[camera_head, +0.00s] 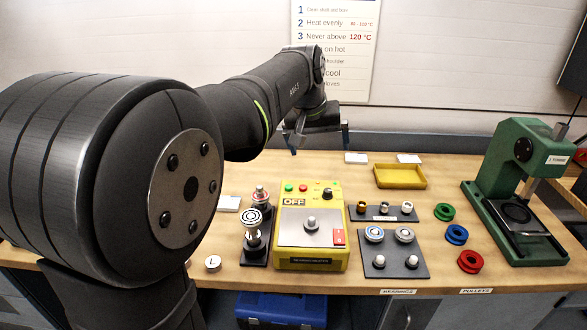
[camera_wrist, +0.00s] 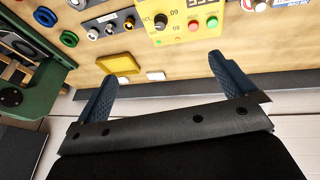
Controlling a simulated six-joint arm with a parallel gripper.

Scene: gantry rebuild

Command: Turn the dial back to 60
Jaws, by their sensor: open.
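The black dial (camera_head: 327,194) sits at the top right of the face of a yellow heater box (camera_head: 278,262). In the wrist view the dial (camera_wrist: 160,20) is near the top edge, with small printed numbers around it. Where its pointer stands is too small to tell. My gripper (camera_head: 320,144) hangs above and behind the box, apart from it. In the wrist view my gripper (camera_wrist: 163,75) has its two blue fingers wide apart, with nothing between them.
Green and red buttons (camera_head: 289,187) sit left of the dial. A yellow tray (camera_head: 400,177) lies behind right. A bearing rack (camera_head: 383,212) and a green press (camera_head: 515,165) stand to the right. Dark stands flank the box. A wall sign (camera_head: 338,75) hangs behind.

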